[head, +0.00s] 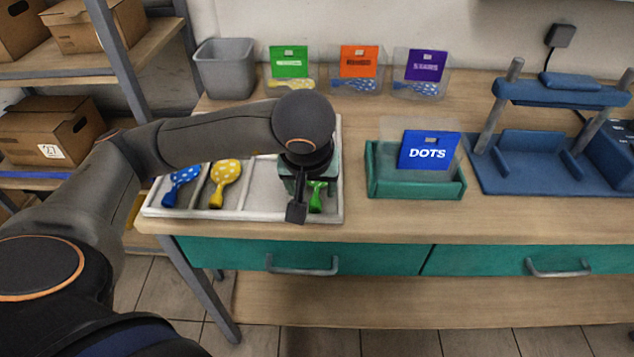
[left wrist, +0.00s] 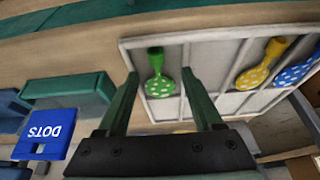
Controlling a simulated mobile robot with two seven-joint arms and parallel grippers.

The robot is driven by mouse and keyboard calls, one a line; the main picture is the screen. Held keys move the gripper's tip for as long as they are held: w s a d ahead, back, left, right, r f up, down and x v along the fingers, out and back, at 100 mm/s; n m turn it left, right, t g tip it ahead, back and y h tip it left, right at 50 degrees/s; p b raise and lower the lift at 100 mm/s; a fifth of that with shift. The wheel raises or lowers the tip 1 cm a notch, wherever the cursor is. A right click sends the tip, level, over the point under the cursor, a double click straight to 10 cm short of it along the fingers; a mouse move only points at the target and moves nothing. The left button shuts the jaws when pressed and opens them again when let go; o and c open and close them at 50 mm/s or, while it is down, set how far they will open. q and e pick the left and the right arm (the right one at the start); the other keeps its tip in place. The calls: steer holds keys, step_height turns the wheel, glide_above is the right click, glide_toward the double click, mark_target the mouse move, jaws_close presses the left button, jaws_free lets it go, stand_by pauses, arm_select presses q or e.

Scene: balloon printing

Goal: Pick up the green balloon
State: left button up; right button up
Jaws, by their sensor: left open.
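The green balloon with white dots lies in the right part of the white divided tray (head: 245,213). My left gripper (head: 300,205) is over that compartment. In the left wrist view the whole green balloon (left wrist: 159,82) shows between and beyond the two open fingers of my left gripper (left wrist: 160,76). Nothing is held in it. My right gripper is not in view.
A blue dotted balloon (head: 181,186) and a yellow dotted balloon (head: 225,180) lie in the tray's left compartments. A green bin with a blue DOTS card (head: 429,151) stands right of the tray. A blue stand (head: 530,165) is farther right. A grey bin (head: 225,70) and several labelled boxes line the back.

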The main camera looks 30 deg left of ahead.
mark_target(315, 199)
arm_select(q)
steer(key=x, duration=0.5)
steer(key=shift+w+d, duration=0.1)
steer(key=shift+d, duration=0.1)
steer(key=shift+w+f, duration=0.1)
steer(key=shift+f, duration=0.15)
steer(key=shift+c, duration=0.4)
jaws_close()
steer(key=shift+r, duration=0.1)
